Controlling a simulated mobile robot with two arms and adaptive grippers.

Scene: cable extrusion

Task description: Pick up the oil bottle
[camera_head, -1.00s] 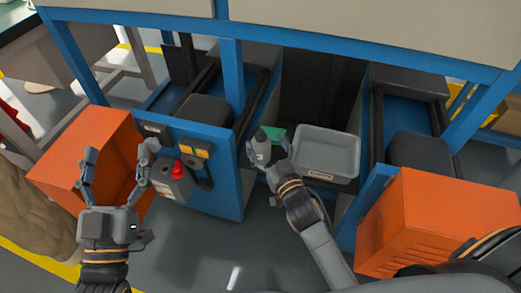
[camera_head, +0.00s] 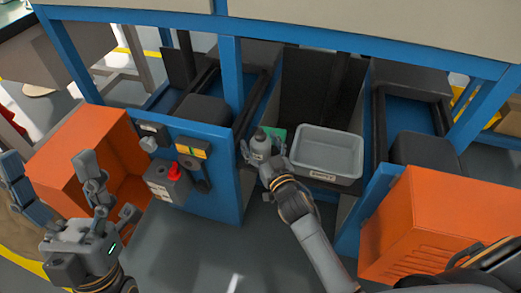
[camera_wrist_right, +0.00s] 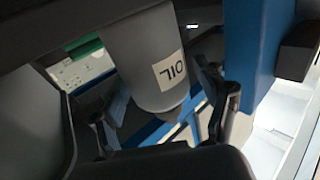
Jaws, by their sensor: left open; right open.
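The oil bottle (camera_head: 260,145) is a grey bottle with a dark top, upright beside the grey bin in the head view. In the right wrist view the bottle (camera_wrist_right: 145,50) fills the middle, with its white OIL label facing the camera. My right gripper (camera_head: 263,150) is open at the bottle, with a finger on either side of it. In the right wrist view the fingers (camera_wrist_right: 158,110) stand apart around the bottle's end; contact cannot be made out. My left gripper (camera_head: 52,168) is open and empty at the far left, away from the bottle.
A grey bin (camera_head: 327,155) stands right of the bottle. A green item (camera_head: 277,135) lies behind the bottle. The blue machine frame (camera_head: 232,75) has posts close by. An orange box (camera_head: 85,150) is at the left, another orange box (camera_head: 430,225) at the right.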

